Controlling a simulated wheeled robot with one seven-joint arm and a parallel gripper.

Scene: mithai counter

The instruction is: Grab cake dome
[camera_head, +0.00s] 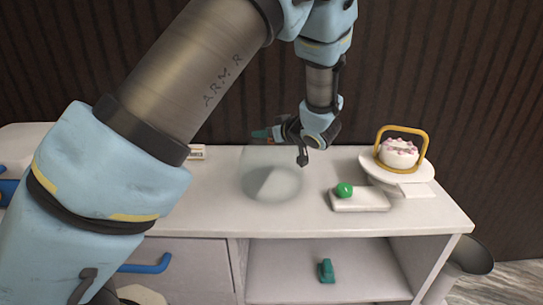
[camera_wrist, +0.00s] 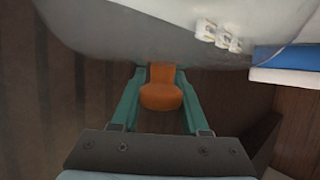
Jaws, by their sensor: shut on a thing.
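The cake dome (camera_head: 272,184) is a clear, pale dome over the white counter, in the middle of the head view. I cannot tell whether its rim touches the counter. A pale wedge shape shows through it. In the wrist view the dome's grey see-through wall (camera_wrist: 130,38) fills the top, and its orange knob (camera_wrist: 162,96) sits between my fingers. My gripper (camera_wrist: 160,88) is shut on this knob. In the head view my gripper (camera_head: 264,134) comes in sideways at the dome's top, its fingers partly visible.
To the right on the counter (camera_head: 420,222), a white stand (camera_head: 372,171) holds a pink-topped cake (camera_head: 398,152) with a yellow frame (camera_head: 427,143). A green ball (camera_head: 344,190) sits on a white block (camera_head: 371,201). A teal object (camera_head: 326,271) lies on the shelf below.

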